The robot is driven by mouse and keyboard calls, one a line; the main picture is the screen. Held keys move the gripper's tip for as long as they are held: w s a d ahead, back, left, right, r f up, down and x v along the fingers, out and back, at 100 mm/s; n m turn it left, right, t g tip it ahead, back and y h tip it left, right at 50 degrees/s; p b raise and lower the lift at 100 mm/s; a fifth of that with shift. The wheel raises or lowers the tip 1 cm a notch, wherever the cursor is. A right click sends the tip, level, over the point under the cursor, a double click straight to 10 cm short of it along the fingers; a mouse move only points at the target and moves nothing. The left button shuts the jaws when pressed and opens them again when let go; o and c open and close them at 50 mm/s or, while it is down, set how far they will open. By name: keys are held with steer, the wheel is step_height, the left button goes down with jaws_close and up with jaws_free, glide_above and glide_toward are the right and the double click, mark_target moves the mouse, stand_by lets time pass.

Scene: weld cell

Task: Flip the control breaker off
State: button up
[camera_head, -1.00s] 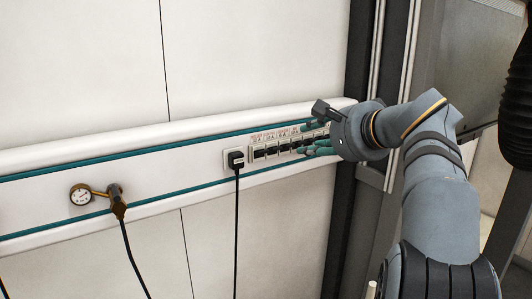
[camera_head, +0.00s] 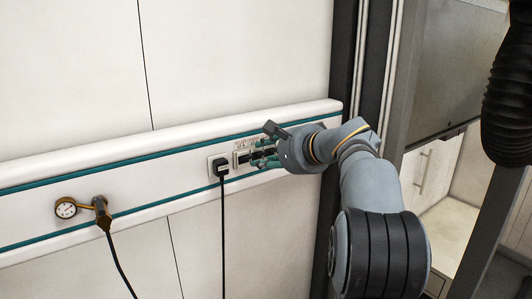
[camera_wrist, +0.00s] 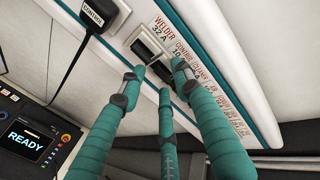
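The breaker strip (camera_head: 241,157) sits on the white wall rail, partly hidden behind my gripper (camera_head: 262,156) in the head view. In the wrist view, the first dark switch, the welder breaker (camera_wrist: 147,53), lies under the label "WELDER 32 A". The neighbouring label (camera_wrist: 182,52) reads "CONTROL 10 A"; the control breaker below it is largely hidden by my fingers. My gripper (camera_wrist: 160,76) has three teal fingers, with their tips spread apart close to the strip around the first switches. I see nothing held between them. Whether a fingertip touches a switch I cannot tell.
A black plug (camera_head: 221,169) with a hanging cable sits just left of the strip; it also shows in the wrist view (camera_wrist: 98,12). A gauge with a brass fitting (camera_head: 68,208) is farther left. A panel reading "READY" (camera_wrist: 27,143) shows at lower left.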

steer(key=shift+d, duration=0.15)
steer(key=shift+c, duration=0.4)
steer(key=shift+c, duration=1.1)
steer(key=c, duration=0.4)
jaws_close()
